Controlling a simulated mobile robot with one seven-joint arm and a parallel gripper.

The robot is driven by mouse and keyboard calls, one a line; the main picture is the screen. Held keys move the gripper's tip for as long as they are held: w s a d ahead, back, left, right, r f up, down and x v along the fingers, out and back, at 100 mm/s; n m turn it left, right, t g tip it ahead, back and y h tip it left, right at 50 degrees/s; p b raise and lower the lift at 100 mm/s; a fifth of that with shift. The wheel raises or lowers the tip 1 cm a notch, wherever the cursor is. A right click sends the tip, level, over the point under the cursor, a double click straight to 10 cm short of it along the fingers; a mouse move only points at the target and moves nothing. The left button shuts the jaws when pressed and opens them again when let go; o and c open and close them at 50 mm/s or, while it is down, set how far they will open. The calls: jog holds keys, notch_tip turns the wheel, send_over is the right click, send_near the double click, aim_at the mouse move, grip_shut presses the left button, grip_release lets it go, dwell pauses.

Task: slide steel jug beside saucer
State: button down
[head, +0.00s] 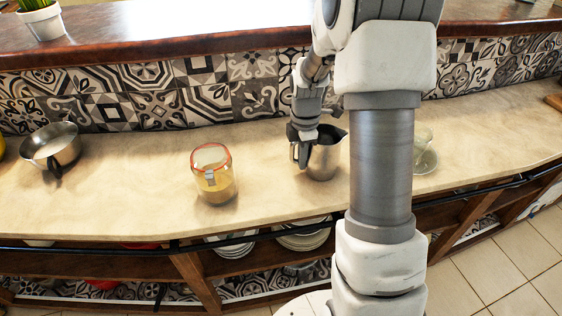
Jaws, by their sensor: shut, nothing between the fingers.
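The steel jug (325,158) stands upright on the beige counter, right of the middle, with its handle on the left side. My gripper (302,163) is shut and empty, pointing down at the jug's left side by the handle. Whether it touches the jug I cannot tell. Right of the jug, beyond my arm, a glass cup stands on a saucer (428,162). My arm hides part of the counter between jug and saucer and the saucer's left edge.
A glass jar (213,175) with yellowish contents stands left of the jug. A steel pan (51,148) is at the far left. A patterned tile wall and a raised brown ledge (170,35) run behind. The counter (120,190) is clear between pan and jar.

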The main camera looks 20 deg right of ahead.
jog(key=d, duration=0.6)
jog(key=s+d+p, duration=0.1)
jog(key=d, duration=0.2)
jog(key=shift+w, duration=0.1)
